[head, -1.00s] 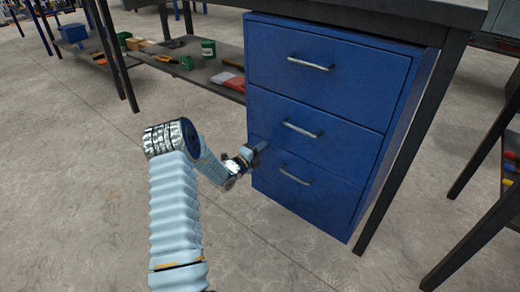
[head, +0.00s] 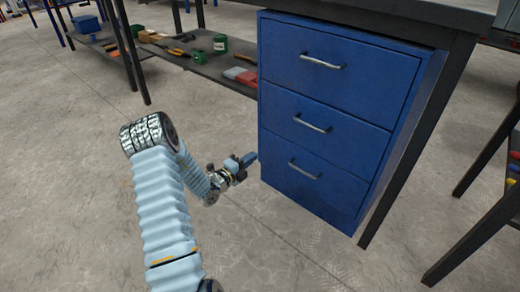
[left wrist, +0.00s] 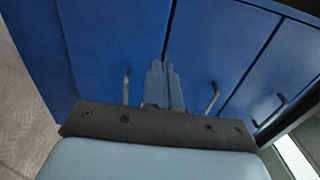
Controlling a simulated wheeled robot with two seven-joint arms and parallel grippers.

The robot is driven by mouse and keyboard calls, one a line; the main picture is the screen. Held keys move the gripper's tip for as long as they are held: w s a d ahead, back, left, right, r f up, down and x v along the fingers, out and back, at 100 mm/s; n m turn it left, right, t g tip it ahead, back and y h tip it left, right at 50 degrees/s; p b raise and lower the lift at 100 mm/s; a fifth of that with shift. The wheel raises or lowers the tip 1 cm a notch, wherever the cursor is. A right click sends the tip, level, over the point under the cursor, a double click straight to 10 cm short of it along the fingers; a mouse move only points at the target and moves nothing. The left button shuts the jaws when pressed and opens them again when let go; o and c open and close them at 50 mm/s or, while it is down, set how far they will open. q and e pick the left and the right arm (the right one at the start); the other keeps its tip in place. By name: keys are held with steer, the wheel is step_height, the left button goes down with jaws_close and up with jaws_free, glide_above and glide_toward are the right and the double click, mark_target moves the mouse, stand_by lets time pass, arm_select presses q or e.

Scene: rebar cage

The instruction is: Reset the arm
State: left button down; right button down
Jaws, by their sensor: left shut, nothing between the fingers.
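My left arm reaches in from the bottom left of the head view. Its left gripper (head: 250,158) is just left of the blue drawer cabinet (head: 335,130), near the lower drawers. In the left wrist view the gripper fingers (left wrist: 160,78) are together and empty, with the blue drawer fronts (left wrist: 110,45) in front of them. I cannot tell whether the fingertips touch the cabinet. All three drawers look closed, each with a silver handle, such as the middle one (head: 312,124). My right gripper does not show.
The cabinet hangs under a dark workbench (head: 420,12) with a dark leg (head: 420,140) on its right. A low shelf (head: 200,68) behind holds tools and small containers. Another dark rack (head: 490,205) stands at the right. The concrete floor (head: 80,180) at the left is clear.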

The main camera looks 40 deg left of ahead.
arm_select(q)
steer(key=s+d+f+m+g+h, duration=0.35)
steer(key=d+m, duration=0.25)
steer(key=d, duration=0.2)
steer(key=s+d+f+m+g+h, duration=0.35)
steer(key=d+m+g, duration=0.2)
steer(key=d, duration=0.35)
steer(key=s+d+f+m+g+h, duration=0.2)
steer(key=s+d+f+m+g, duration=0.15)
steer(key=d+m, duration=0.35)
steer(key=s+d+f+m+g+y, duration=0.35)
steer(key=s+m, duration=0.35)
steer(key=m, duration=0.4)
steer(key=s+d+f+m+g+y, duration=0.2)
steer(key=s+d+f+m+g, duration=0.15)
steer(key=s+m, duration=0.55)
steer(key=w+d+r+m+t+p, duration=0.1)
steer(key=d+r+m+p, duration=0.1)
steer(key=r+m+p, duration=0.4)
steer(key=w+d+r+m+t+p, duration=0.1)
steer(key=r+m+p, duration=0.5)
steer(key=p, duration=0.1)
steer(key=shift+w+d+r+m+y, duration=0.35)
steer(key=shift+w+r+y, duration=0.05)
steer(key=shift+y, duration=0.05)
